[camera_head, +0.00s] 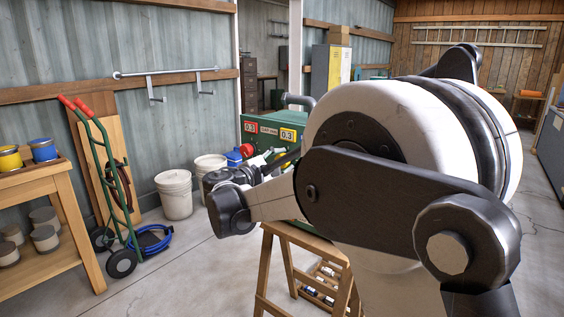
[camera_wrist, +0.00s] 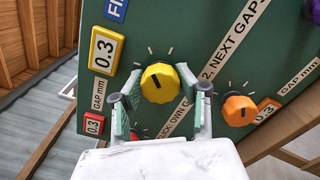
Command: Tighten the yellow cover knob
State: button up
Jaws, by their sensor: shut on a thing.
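The yellow knob (camera_wrist: 160,83) sits on the face of a green panel (camera_wrist: 215,38) in the wrist view, with a dark pointer line on it and tick marks around it. My gripper (camera_wrist: 160,98) reaches in from below, its fingers to the left and right of the knob, and is shut on it. The right finger's green pad lies against the knob's right edge; the left contact is hard to see.
An orange knob (camera_wrist: 239,110) is to the right, and a red part shows low between my fingers. Yellow (camera_wrist: 104,52) and red (camera_wrist: 94,123) "0.3" labels are on the left. The green case (camera_head: 268,124) is above a wooden stand (camera_head: 293,236). White buckets (camera_head: 174,194) stand left.

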jog(key=m+p, duration=0.1)
jog(key=m, duration=0.3)
jog(key=shift+m, duration=0.4)
jog(key=shift+m+p, duration=0.3)
jog(key=shift+m, duration=1.5)
jog(key=shift+f, duration=0.1)
jog(key=o, duration=1.2)
jog(key=shift+c, duration=0.2)
jog(key=v, duration=1.2)
